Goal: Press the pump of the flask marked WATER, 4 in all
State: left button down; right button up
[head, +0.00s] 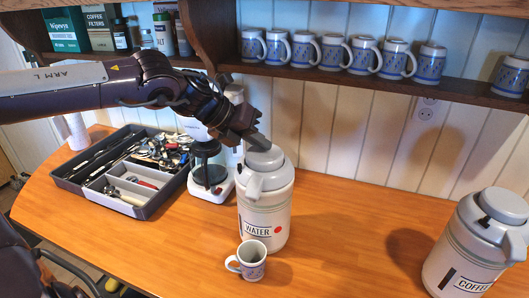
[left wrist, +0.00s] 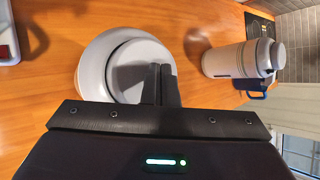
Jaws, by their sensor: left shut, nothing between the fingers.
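The flask marked WATER (head: 265,212) stands upright on the wooden counter, with a grey lid, a spout towards me and a red dot beside its label. Its round pump top (head: 268,160) also shows in the left wrist view (left wrist: 128,70). My left gripper (head: 262,143) is shut and empty, its fingertips just over the pump top. I cannot tell whether they touch it. In the left wrist view the closed fingers (left wrist: 160,78) overlap the right part of the lid. My right gripper is not in view.
A patterned cup (head: 251,262) stands in front of the WATER flask. A flask marked COFFEE (head: 470,250) stands at the right. A utensil tray (head: 146,208) and a coffee maker (head: 207,190) are on the left. A shelf (head: 400,83) with several cups hangs behind. The counter between the flasks is clear.

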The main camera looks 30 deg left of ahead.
aim_at(259, 153)
pick_arm(q)
jog(key=shift+s+f+b, duration=0.1)
jog(key=shift+f+b, duration=0.55)
jog(key=shift+f, duration=0.35)
dwell(0.3)
jog(key=shift+r, duration=0.15)
dwell(0.3)
jog(key=shift+r+p, duration=0.95)
jog(key=shift+r, duration=0.45)
jog(key=shift+r+p, duration=1.65)
jog(key=shift+r, duration=0.95)
jog(key=shift+f, duration=0.1)
